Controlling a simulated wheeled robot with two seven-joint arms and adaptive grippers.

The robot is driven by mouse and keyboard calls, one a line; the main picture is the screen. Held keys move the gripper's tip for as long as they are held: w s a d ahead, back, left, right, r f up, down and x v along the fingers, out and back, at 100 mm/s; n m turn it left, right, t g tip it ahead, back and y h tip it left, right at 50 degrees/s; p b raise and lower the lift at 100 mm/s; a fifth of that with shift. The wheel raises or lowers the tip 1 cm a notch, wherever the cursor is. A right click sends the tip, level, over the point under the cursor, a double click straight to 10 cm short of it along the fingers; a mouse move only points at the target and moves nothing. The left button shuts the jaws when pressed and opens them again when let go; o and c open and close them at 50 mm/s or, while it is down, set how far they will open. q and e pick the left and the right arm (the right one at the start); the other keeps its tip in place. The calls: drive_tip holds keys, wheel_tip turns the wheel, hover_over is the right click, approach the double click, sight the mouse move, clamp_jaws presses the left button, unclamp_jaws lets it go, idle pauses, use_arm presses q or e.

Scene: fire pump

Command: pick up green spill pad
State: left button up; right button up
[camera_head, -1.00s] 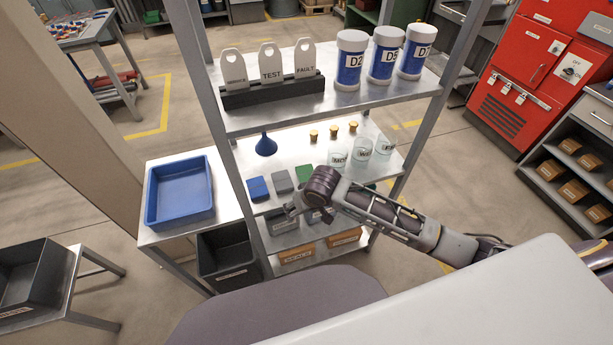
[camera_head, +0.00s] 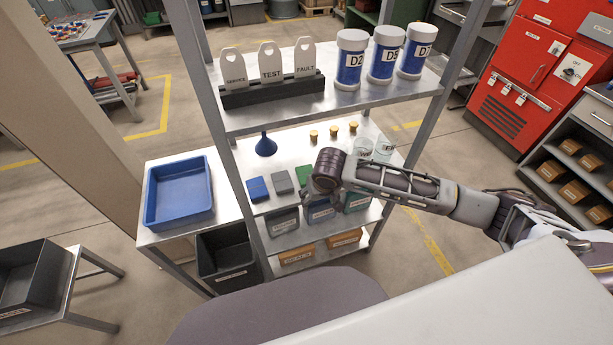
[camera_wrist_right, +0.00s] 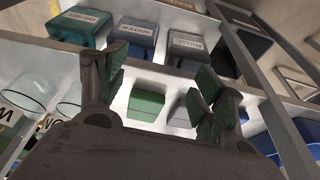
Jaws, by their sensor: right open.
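The green spill pad (camera_head: 303,173) sits on the middle shelf of the metal rack, at the right end of a row with a grey pad (camera_head: 282,182) and a blue pad (camera_head: 257,189). My right gripper (camera_head: 312,194) is beside it, partly covering its right side in the head view. In the right wrist view the open fingers (camera_wrist_right: 160,92) frame the green pad (camera_wrist_right: 146,104), which lies beyond the fingertips, apart from them. The grey pad (camera_wrist_right: 181,110) is close to the right finger. My left gripper is out of view.
A blue funnel (camera_head: 265,146), small brass pieces (camera_head: 333,131) and glass beakers (camera_head: 384,149) share the shelf. The upper shelf (camera_head: 240,121) is above, and labelled bins (camera_head: 284,221) stand below. A blue tray (camera_head: 180,193) is left of the rack.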

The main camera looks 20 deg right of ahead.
drive_tip(key=shift+w, duration=0.1)
drive_tip(key=shift+w, duration=3.95)
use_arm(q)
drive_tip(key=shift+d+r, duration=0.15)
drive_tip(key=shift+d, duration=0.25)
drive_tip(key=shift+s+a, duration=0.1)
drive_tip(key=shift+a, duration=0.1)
use_arm(e)
drive_tip(key=shift+w, duration=0.1)
